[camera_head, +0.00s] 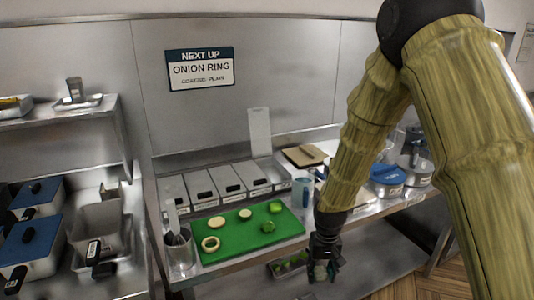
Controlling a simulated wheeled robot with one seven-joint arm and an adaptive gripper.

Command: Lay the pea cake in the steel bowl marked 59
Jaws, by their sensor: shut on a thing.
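My gripper (323,270) hangs low in front of the counter's front edge, right of the green board. It is shut on a small pale greenish thing, mostly hidden by the fingers; I cannot tell whether it is the pea cake. Steel containers, one of them a bowl-like vessel (414,170), stand at the counter's right end. I cannot read a 59 on any of them, and my arm covers part of that area.
A green board (245,240) holds pale rounds, a ring (210,243) and green pieces (275,207). Lidded steel bins (230,180) line the back. A blue-lidded container (387,174) stands right. A tray with green contents (290,266) sits below the counter.

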